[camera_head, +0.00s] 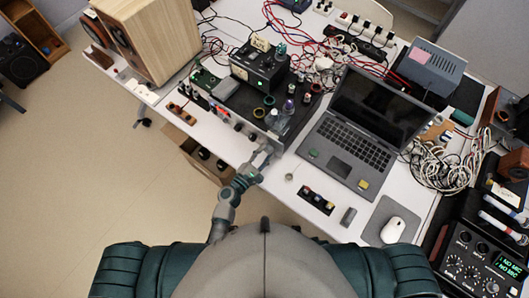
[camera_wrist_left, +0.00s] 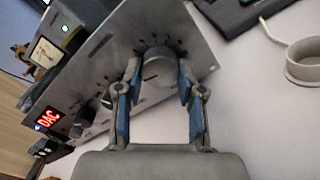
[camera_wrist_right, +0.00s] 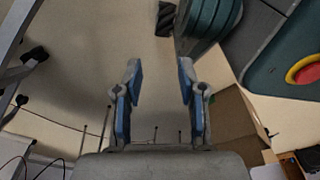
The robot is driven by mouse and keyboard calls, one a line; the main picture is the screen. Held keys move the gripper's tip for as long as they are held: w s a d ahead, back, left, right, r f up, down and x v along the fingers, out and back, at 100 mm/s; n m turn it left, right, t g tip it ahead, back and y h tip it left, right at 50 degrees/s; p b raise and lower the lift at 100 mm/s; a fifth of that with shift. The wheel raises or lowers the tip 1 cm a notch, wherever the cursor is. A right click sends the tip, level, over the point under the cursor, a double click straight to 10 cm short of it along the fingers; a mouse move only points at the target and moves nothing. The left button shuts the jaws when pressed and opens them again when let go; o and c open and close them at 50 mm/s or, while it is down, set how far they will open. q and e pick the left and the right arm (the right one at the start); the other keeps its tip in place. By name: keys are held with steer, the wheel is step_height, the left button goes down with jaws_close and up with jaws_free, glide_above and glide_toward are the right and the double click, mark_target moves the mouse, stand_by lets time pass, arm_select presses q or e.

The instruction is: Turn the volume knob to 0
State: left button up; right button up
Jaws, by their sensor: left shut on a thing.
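The volume knob (camera_wrist_left: 158,68) is a large round grey knob with tick marks around it, on the grey front panel (camera_wrist_left: 110,50) of an audio unit. My left gripper (camera_wrist_left: 157,72) has its two blue-padded fingers on either side of the knob, gripping it. In the head view, my left gripper (camera_head: 264,152) is at the front face of the black unit (camera_head: 228,98), near the table's front edge. The knob's pointer and setting are not readable. My right gripper (camera_wrist_right: 159,65) shows in the right wrist view, open and empty above the floor.
A laptop (camera_head: 360,125) stands right of the unit. A wooden speaker (camera_head: 150,38) is at left. An open cardboard box (camera_wrist_right: 235,125) is below the right gripper.

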arm_select(q)
steer(key=shift+s+d+f+n, duration=0.1)
steer(key=shift+n, duration=0.9)
steer(key=n+p, duration=0.1)
steer(key=n, duration=0.1)
steer(key=shift+n, duration=0.3)
steer(key=n+p, duration=0.1)
steer(key=n, duration=0.2)
steer(key=shift+n, duration=0.3)
steer(key=shift+n+p, duration=0.8)
steer(key=shift+n, duration=0.8)
arm_select(e)
steer(key=s+d+f, duration=0.2)
steer(key=s, duration=0.7)
steer(key=shift+s+f, duration=0.35)
steer(key=shift+f, duration=0.05)
arm_select(q)
steer(key=o, duration=1.1)
steer(key=shift+o, duration=0.2)
